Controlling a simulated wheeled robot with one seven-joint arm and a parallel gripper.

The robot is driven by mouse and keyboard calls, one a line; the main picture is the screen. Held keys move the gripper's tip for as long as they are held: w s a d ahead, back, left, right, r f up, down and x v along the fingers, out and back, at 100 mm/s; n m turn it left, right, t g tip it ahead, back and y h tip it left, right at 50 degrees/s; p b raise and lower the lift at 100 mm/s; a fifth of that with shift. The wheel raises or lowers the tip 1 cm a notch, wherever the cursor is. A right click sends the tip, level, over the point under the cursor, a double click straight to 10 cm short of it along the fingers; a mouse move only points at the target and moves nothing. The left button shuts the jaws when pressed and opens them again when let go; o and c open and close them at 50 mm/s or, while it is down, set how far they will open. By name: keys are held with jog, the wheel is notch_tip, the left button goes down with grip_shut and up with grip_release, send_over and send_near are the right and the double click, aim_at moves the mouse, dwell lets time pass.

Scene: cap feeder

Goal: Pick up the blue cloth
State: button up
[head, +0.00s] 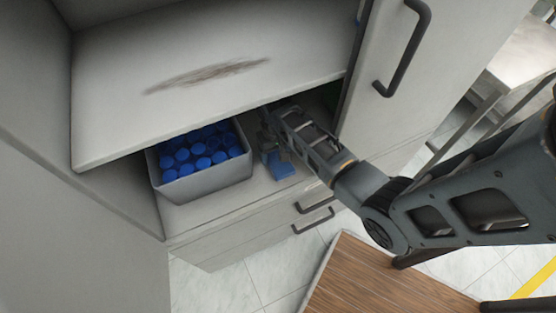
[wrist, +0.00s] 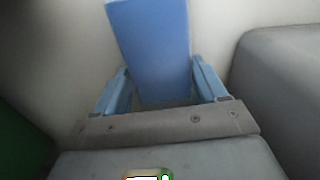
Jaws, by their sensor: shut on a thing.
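The blue cloth (head: 281,166) shows in the head view as a folded block on the cabinet's lower shelf, to the right of a grey bin. In the wrist view the cloth (wrist: 152,45) stands between the two blue fingers of my gripper (wrist: 160,88). My gripper (head: 270,147) reaches into the cabinet under the upper shelf and is shut on the cloth. The fingers and wrist partly hide the cloth in the head view. I cannot tell whether the cloth touches the shelf.
The grey bin (head: 206,182) full of blue caps stands close on the left. The upper shelf (head: 215,85), with a dark smear, overhangs my gripper. An open door with a black handle (head: 407,50) is on the right. Drawers lie below. A dark green thing (wrist: 20,145) is in the wrist view.

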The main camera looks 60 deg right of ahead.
aim_at(275, 155)
jog(key=shift+c, duration=0.5)
jog(key=shift+r, duration=0.15)
jog(key=shift+s+a+r, duration=0.15)
notch_tip(275, 155, up, 7)
jog(key=shift+f, duration=0.1)
jog(key=s+a, duration=0.5)
jog(key=s, duration=0.3)
jog(key=s+a+b, duration=0.1)
jog(key=s+a, duration=0.5)
jog(key=s, duration=0.2)
jog(key=shift+s+f, duration=0.15)
